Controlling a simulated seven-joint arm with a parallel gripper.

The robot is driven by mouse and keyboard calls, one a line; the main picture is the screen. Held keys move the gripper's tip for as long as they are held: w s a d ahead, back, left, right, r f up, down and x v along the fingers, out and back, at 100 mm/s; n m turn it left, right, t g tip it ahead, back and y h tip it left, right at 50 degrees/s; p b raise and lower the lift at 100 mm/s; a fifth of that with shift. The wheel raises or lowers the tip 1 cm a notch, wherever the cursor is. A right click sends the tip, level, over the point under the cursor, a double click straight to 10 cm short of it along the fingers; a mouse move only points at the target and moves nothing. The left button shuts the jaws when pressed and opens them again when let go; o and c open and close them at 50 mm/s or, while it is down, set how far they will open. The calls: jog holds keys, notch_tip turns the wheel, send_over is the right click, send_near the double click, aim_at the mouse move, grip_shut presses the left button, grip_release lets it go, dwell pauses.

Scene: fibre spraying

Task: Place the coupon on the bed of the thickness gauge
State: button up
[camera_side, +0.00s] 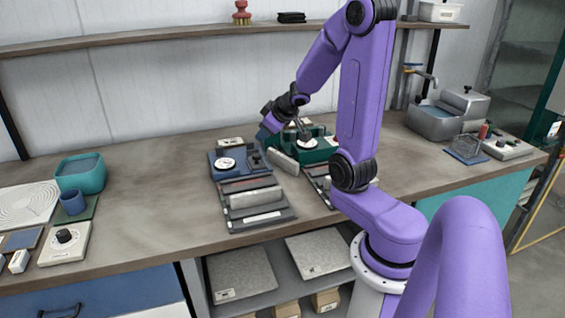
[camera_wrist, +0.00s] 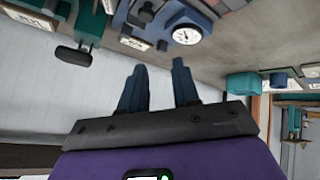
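My gripper (camera_wrist: 158,66) has its two blue fingers apart in the wrist view, with nothing visible between them. In the side view my gripper (camera_side: 269,130) hangs above the back of the bench, close to two gauge-like devices with round white dials. One is a blue device (camera_side: 218,172), whose dial also shows in the wrist view (camera_wrist: 187,34). The other is a green device (camera_side: 322,152) to its right. Flat trays lie in front of them; the left tray (camera_side: 235,215) carries a pale grey bar (camera_side: 255,197). I cannot tell which piece is the coupon.
Left on the bench are a teal tub (camera_side: 80,177), a blue cup (camera_side: 73,204) and a white box with a black knob (camera_side: 65,243). A grey metal basin (camera_side: 436,121) stands at the right. Bench between tub and blue device is clear. A shelf (camera_side: 150,36) runs above.

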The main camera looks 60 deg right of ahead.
jog(key=s+d+m, duration=0.2)
jog(key=s+d, duration=0.2)
jog(key=d, duration=0.1)
jog(key=m, duration=0.3)
send_near(284, 156)
jog(key=shift+x, duration=4.9)
grip_shut()
